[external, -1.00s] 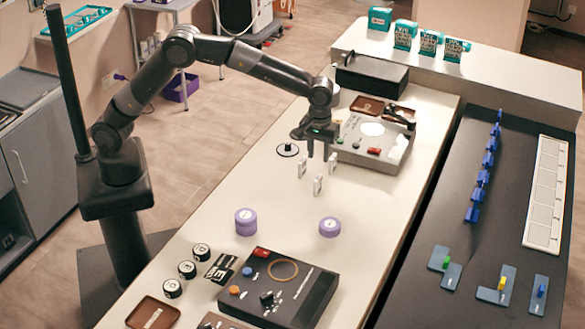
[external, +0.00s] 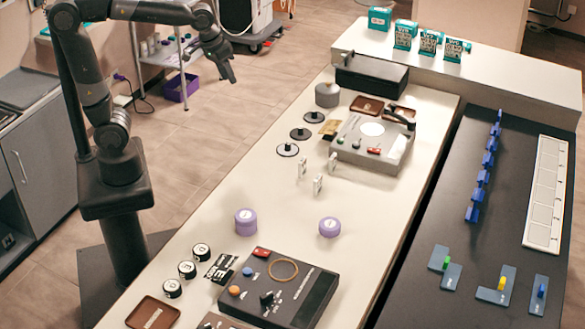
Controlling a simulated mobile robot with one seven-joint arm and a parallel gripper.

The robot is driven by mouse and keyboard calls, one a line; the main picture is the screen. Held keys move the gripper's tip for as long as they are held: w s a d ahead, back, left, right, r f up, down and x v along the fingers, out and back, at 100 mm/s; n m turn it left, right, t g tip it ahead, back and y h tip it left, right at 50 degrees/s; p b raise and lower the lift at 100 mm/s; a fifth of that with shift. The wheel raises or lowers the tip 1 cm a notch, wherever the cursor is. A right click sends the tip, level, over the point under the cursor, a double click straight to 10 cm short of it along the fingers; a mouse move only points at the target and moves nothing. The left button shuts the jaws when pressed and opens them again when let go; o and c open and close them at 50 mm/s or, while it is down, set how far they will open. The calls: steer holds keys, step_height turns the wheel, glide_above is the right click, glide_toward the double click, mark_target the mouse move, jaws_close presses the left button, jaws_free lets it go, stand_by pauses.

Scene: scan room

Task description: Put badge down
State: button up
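Three small white upright pieces stand on the white bench: one at left (external: 302,168), one at front (external: 318,184) and one at right (external: 332,162). They may be badges, but they are too small to tell. My gripper (external: 227,72) hangs raised at the upper left, away from the bench and over the floor in the picture. No object shows clearly in it. Its fingers are too dark and small to tell whether they are open or shut.
Black discs (external: 300,133), a grey cylinder (external: 327,95) and a grey device (external: 350,149) stand behind the white pieces. Purple round stacks (external: 246,222) and a black control box (external: 300,292) are nearer. A dark table (external: 420,290) lies right. The bench middle is mostly clear.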

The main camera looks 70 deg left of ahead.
steer(key=s+a+f+m+t, duration=0.1)
steer(key=s+a, duration=0.2)
steer(key=s, duration=0.4)
steer(key=s+a+f+m+t+y, duration=0.1)
steer(key=s+a+f+m, duration=0.1)
steer(key=s, duration=0.5)
steer(key=shift+a+f, duration=0.15)
steer(key=shift+a, duration=0.45)
